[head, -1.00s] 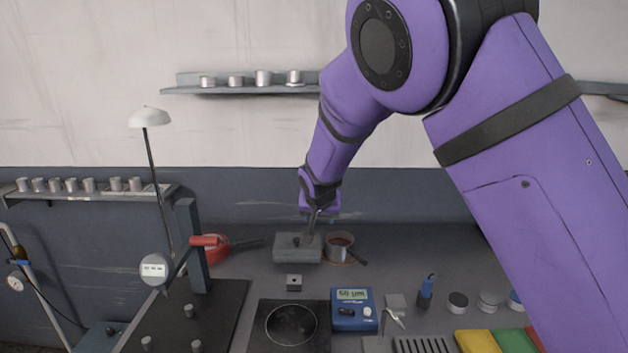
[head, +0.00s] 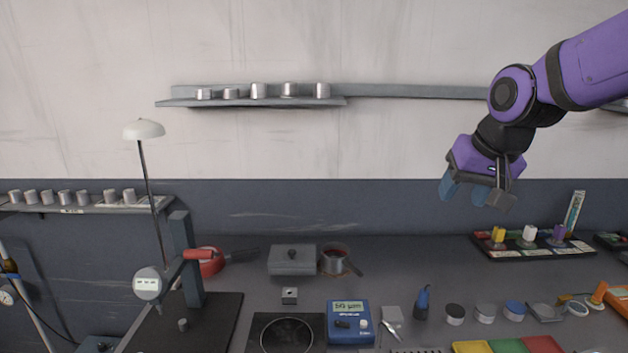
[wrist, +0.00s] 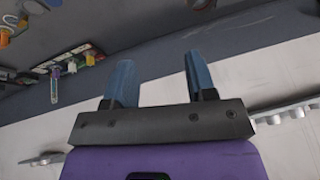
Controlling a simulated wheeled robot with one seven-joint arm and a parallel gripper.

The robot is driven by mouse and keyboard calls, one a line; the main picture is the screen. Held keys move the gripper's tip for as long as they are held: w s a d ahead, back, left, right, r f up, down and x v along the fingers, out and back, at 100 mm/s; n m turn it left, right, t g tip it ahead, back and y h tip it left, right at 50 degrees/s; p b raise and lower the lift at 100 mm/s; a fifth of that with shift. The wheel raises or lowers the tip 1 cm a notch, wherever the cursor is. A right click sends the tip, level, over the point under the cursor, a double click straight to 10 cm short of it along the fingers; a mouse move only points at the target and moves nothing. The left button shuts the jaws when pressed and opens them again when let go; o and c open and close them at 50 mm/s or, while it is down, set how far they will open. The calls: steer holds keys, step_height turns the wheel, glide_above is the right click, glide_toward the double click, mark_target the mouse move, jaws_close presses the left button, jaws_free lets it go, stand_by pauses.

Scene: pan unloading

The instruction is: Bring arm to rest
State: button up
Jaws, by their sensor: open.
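My gripper (head: 465,192) is raised well above the back right of the worktop (head: 430,262) in the head view, in front of the wall. Its two blue fingers point down and stand apart, with nothing between them. In the wrist view the open fingers (wrist: 158,82) are also empty, with the wall behind them. My purple arm comes in from the upper right of the head view and is clear of the things on the worktop.
A grey lidded box (head: 292,262) and a pot (head: 334,260) stand at the back of the worktop. A rack with coloured pieces (head: 530,248) lies below and right of my gripper. A wall shelf (head: 250,102) holds several metal cups. A lamp (head: 144,130) stands left.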

steer(key=s+d, duration=0.2)
steer(key=s, duration=0.7)
steer(key=s+d+n+h, duration=0.1)
steer(key=s+d, duration=0.2)
steer(key=s, duration=0.7)
steer(key=shift+s+d+r, duration=0.15)
steer(key=shift+r, duration=0.05)
